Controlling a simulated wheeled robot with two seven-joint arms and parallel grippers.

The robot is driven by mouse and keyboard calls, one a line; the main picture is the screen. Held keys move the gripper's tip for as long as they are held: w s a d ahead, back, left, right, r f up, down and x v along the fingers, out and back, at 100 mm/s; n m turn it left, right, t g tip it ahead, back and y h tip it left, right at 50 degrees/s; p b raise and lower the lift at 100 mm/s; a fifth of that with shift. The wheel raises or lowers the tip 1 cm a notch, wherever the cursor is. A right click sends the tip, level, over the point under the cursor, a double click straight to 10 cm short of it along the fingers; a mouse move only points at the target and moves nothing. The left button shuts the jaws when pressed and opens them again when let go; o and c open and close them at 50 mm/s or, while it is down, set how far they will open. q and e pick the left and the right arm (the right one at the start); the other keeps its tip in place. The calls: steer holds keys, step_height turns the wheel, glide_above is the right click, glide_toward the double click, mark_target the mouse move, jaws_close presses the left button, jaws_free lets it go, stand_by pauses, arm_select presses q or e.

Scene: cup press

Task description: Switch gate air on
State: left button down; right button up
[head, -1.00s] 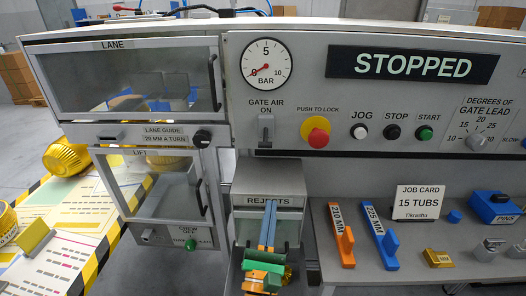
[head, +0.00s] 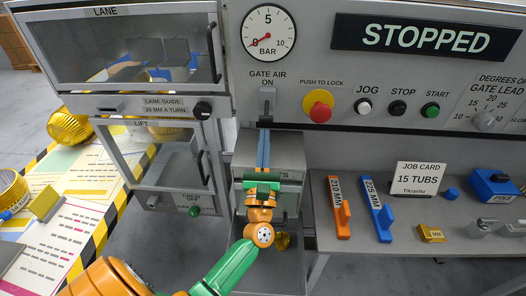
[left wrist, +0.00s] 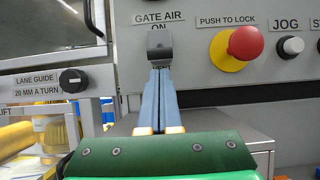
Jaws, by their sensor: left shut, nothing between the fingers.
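The gate air switch (head: 267,98) is a grey lever on the front panel, under the label GATE AIR ON and the pressure gauge (head: 268,33), whose red needle is at 0. My left gripper (head: 264,130) is shut and empty, with its long blue fingers pointing up at the lever from just below. In the left wrist view the lever (left wrist: 160,44) stands right above the closed fingertips (left wrist: 161,72). I cannot tell whether they touch it. The fingers hide the lower part of the switch plate. My right gripper is not in view.
Right of the switch are the red push-to-lock button (head: 318,106) and the JOG (head: 363,106), STOP (head: 397,108) and START (head: 431,110) buttons. The display (head: 426,38) reads STOPPED. The rejects box (head: 298,160) is behind my left gripper. A shelf with orange and blue gauges (head: 378,211) is at right.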

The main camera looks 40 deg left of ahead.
mark_target(265, 121)
arm_select(q)
steer(key=shift+x, duration=0.85)
steer(key=shift+s+d+r+g+h+p, duration=0.15)
steer(key=shift+r+g+h+p, duration=0.15)
steer(key=shift+p, duration=0.65)
steer(key=shift+s+d+r+g+h+p, duration=0.15)
steer(key=shift+r+g+h+p, duration=0.15)
steer(key=shift+p, duration=0.6)
steer(key=shift+s+r+p, duration=0.25)
steer(key=shift+r+p, duration=0.3)
steer(key=shift+p, duration=0.25)
steer(key=shift+s+d+r+p, duration=0.15)
steer(key=shift+r+p, duration=0.5)
steer(key=shift+r, duration=0.7)
steer(key=shift+s+d+r+p, duration=0.15)
steer(key=shift+r+p, duration=0.45)
steer(key=shift+r, duration=0.8)
steer(key=shift+r, duration=0.15)
